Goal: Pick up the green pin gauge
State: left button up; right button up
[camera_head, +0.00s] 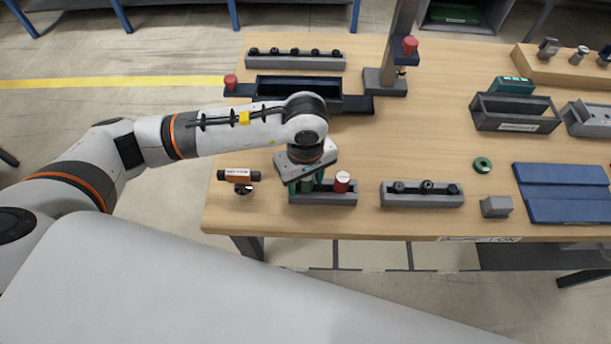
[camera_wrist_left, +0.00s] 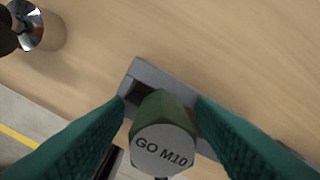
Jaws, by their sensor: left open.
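The green pin gauge (camera_wrist_left: 162,107) stands in a grey holder (camera_wrist_left: 143,68) in the left wrist view, its light end face marked "GO M10" towards the camera. My left gripper (camera_wrist_left: 160,102) is open, with one green finger on each side of the gauge. I cannot tell whether either finger touches it. In the head view my left gripper (camera_head: 304,185) points down over the left part of the same grey holder (camera_head: 322,199) and mostly hides the gauge. My right gripper is not in view.
A red pin gauge (camera_head: 342,182) stands right of the gripper in the same holder. An orange-and-black device (camera_head: 238,175) lies to the left. A grey rack (camera_head: 422,201) with black knobs is to the right. A dark bin (camera_head: 299,88) lies behind my arm.

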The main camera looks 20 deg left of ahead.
pick_arm(q)
jog(key=c, duration=1.1)
